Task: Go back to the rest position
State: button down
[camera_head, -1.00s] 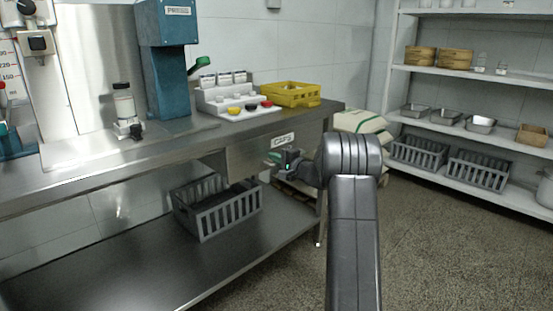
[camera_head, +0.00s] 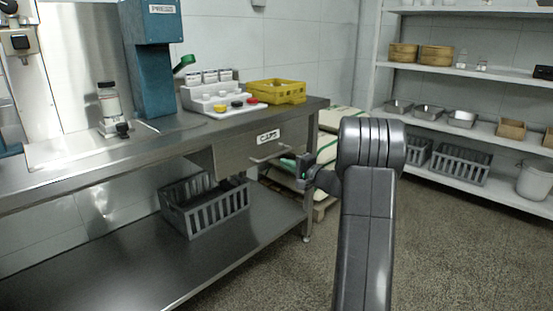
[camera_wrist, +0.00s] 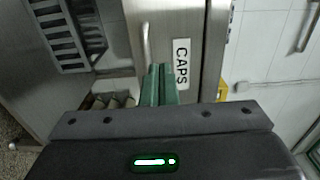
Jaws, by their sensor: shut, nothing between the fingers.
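My gripper (camera_head: 301,165) is in front of the drawer labelled CAPS (camera_head: 262,143), at the right end of the steel bench. In the wrist view its green fingers (camera_wrist: 160,84) are together with nothing between them, close to the drawer's bar handle (camera_wrist: 146,45). I cannot tell from these views how wide the gap to the handle is. The drawer's white CAPS label also shows in the wrist view (camera_wrist: 181,64). The drawer's inside is not visible.
The steel bench (camera_head: 60,172) carries a blue press (camera_head: 152,70), a white rack with coloured caps (camera_head: 215,97) and a yellow crate (camera_head: 277,92). A grey crate (camera_head: 205,204) sits on the lower shelf. Shelving (camera_head: 480,75) stands right. Floor between is open.

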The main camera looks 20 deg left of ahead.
aim_at(256, 151)
jog(key=shift+s+d, duration=0.2)
jog(key=shift+d, duration=0.3)
jog(key=x, duration=1.3)
jog(key=shift+s+b, duration=0.1)
jog(key=shift+b, duration=0.2)
jog(key=shift+w+a, duration=0.25)
jog(key=shift+a, duration=0.25)
jog(key=shift+d+r, duration=0.1)
